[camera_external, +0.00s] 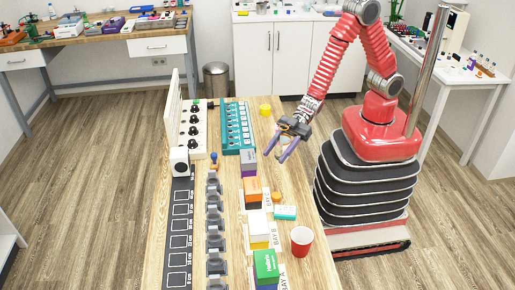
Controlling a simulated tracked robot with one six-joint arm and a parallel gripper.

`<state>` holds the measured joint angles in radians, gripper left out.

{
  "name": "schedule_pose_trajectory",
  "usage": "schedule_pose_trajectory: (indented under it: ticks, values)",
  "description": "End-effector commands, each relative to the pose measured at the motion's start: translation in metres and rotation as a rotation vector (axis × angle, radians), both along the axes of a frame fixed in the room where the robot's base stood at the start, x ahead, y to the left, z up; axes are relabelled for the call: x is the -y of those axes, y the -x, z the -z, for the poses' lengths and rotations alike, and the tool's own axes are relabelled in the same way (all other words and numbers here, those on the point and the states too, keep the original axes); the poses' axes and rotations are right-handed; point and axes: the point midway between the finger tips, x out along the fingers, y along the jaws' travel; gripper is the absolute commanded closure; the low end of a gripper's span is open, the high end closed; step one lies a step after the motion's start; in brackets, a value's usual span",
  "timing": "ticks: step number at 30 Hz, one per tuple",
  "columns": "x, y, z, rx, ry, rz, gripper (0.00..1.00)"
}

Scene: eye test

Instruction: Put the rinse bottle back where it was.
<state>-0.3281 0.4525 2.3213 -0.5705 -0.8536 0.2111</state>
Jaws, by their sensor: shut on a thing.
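My gripper (276,153) hangs over the right edge of the long wooden table (272,125), its two purplish fingers pointing down and left. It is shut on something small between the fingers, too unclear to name. I cannot make out the rinse bottle for certain anywhere.
Boxes stand along the table: purple (249,163), orange and black (252,191), white and yellow (259,228), green (265,265). A red cup (302,241), a teal-and-white box (285,212) and a yellow round thing (265,110) are near the right edge. A teal rack (238,125) is behind.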

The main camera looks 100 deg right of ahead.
Motion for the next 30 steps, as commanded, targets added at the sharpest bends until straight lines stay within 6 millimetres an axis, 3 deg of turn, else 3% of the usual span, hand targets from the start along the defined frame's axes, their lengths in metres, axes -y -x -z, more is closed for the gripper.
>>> schedule_pose_trajectory:
  ticks: [12, 30]
  values:
    - [0.000, 0.000, 0.048, -0.003, 0.001, 0.001, 0.81]
    - [0.000, 0.000, 0.060, -0.002, 0.001, 0.000, 0.81]
